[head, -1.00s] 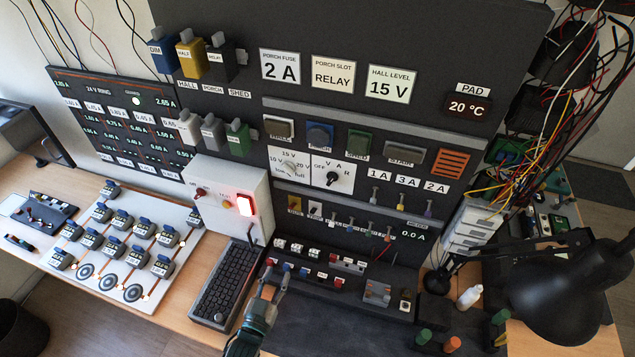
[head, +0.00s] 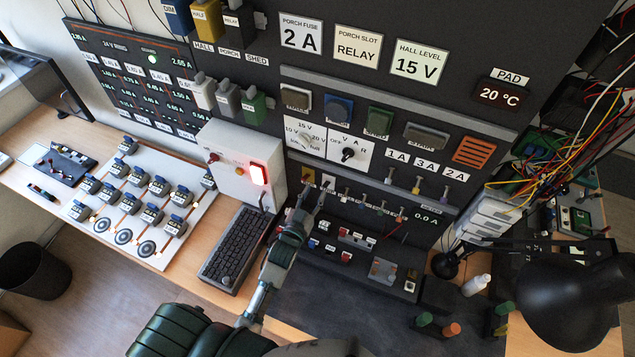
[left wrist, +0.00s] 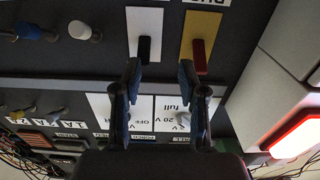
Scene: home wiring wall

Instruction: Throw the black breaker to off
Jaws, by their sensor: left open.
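The black breaker (left wrist: 144,48) is a small black lever on a white plate, next to a red lever (left wrist: 199,55) on a yellow plate. In the left wrist view, which shows the panel upside down, the black lever points toward the picture bottom. My left gripper (left wrist: 161,70) is open and empty; the black lever appears between the fingertips, nearer the left one. The red lever is just right of the right fingertip. In the head view my left gripper (head: 311,197) is in front of the panel below the white plate (head: 328,181) and partly hides the levers. Contact cannot be told.
Above the breakers are two dial plates (head: 348,154). A white box with a lit red switch (head: 258,174) stands to the left. A keyboard (head: 236,250) lies below it. A black lamp (head: 565,292) and loose cables are at the right.

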